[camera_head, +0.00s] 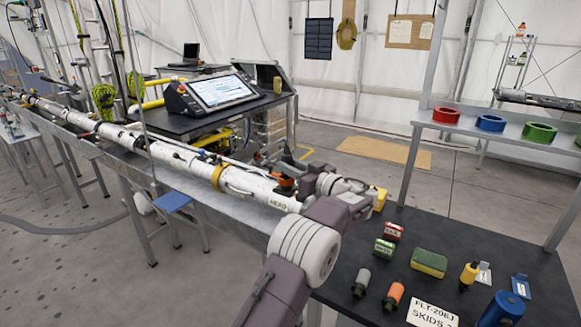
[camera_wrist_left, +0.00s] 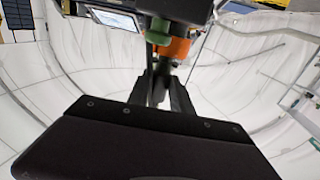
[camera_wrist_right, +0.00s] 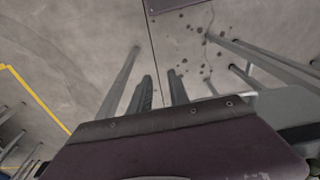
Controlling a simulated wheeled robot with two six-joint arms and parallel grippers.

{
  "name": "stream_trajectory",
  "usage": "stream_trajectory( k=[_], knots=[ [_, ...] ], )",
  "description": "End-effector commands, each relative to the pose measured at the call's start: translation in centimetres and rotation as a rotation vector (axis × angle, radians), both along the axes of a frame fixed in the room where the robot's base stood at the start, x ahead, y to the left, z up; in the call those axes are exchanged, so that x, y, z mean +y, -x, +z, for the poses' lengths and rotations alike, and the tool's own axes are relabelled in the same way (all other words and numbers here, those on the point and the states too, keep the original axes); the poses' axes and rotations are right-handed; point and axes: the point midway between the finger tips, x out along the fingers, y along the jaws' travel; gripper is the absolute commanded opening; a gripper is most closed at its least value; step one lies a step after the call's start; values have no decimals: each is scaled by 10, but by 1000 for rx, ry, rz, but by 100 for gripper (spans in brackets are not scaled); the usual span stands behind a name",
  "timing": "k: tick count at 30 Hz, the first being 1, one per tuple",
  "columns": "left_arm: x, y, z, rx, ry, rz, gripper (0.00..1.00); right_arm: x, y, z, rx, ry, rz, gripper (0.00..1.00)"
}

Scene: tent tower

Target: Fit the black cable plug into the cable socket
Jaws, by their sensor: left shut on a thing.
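My left gripper (camera_head: 297,186) is at the near right end of the long white tube (camera_head: 245,184), beside an orange part (camera_head: 284,182). In the left wrist view its fingers (camera_wrist_left: 163,82) are shut on a small dark piece, which I take to be the black cable plug (camera_wrist_left: 160,66); the fingers hide most of it. Just past the fingertips are the orange part (camera_wrist_left: 176,48) and a green part (camera_wrist_left: 160,30). I cannot tell which part is the cable socket, or whether the plug touches it. My right gripper (camera_wrist_right: 161,90) is open and empty above the floor.
A black table (camera_head: 345,268) at the right holds a red box (camera_head: 393,231), a green box (camera_head: 384,248), a sponge (camera_head: 429,262), bottles and a sign (camera_head: 432,314). A shelf (camera_head: 470,122) carries tape rolls. A tablet (camera_head: 221,91) stands behind the tube.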

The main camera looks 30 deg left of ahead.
Motion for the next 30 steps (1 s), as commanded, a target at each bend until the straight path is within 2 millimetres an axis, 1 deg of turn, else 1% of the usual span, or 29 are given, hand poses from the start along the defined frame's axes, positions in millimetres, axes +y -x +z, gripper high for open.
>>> stream_trajectory(
  k=[30],
  knots=[
    [0, 0, -21, 0, 0, 0, 0, 0, 0, -27, 0, 0, 0, 22]
  ],
)
